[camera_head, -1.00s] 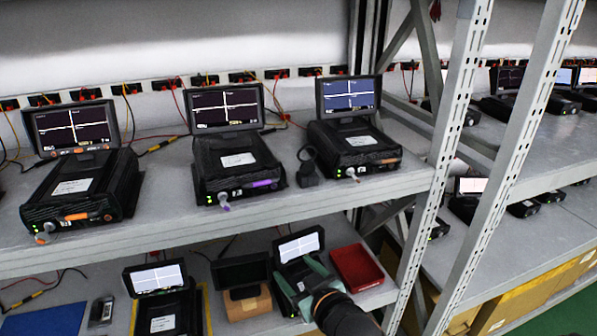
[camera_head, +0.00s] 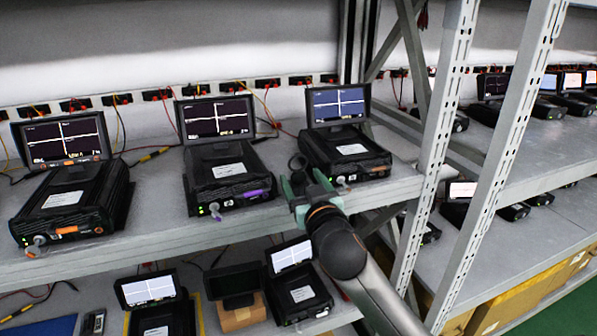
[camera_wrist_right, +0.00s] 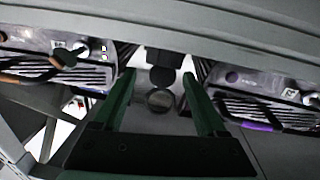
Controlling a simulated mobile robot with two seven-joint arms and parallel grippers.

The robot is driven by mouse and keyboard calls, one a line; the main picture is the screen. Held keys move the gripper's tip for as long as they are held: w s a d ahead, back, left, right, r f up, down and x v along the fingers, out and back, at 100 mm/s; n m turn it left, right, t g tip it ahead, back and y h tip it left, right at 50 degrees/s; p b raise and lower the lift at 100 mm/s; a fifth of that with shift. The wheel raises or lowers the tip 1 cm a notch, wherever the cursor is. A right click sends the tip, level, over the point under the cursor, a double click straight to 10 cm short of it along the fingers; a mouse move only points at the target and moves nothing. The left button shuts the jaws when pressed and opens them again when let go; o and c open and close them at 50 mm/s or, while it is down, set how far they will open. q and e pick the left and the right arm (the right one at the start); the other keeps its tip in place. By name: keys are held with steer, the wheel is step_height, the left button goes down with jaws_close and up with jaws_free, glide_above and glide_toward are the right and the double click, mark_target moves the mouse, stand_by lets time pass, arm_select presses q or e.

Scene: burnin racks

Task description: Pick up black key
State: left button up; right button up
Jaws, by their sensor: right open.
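The black key (camera_head: 298,163) lies on the upper shelf (camera_head: 244,222) between the middle and right test units. Its looped top shows in the head view; its lower part is largely hidden by my right gripper (camera_head: 303,184). The right gripper has green fingers and is open at the shelf's front edge, pointing in at the key. In the right wrist view, a dark piece that looks like the key (camera_wrist_right: 163,75) sits ahead, between the spread fingers (camera_wrist_right: 160,88). I cannot tell whether they touch it. My left gripper is not in view.
The middle unit (camera_head: 228,178) with a purple plug and the right unit (camera_head: 345,152) with an orange plug flank the key closely. A slotted upright (camera_head: 437,150) stands to the right. Below, the lower shelf holds more units (camera_head: 297,292).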

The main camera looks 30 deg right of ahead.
mark_target(298, 175)
steer(key=p+x, duration=0.1)
steer(key=x, duration=0.4)
steer(key=shift+a, duration=0.15)
jaws_close()
stand_by(0.4)
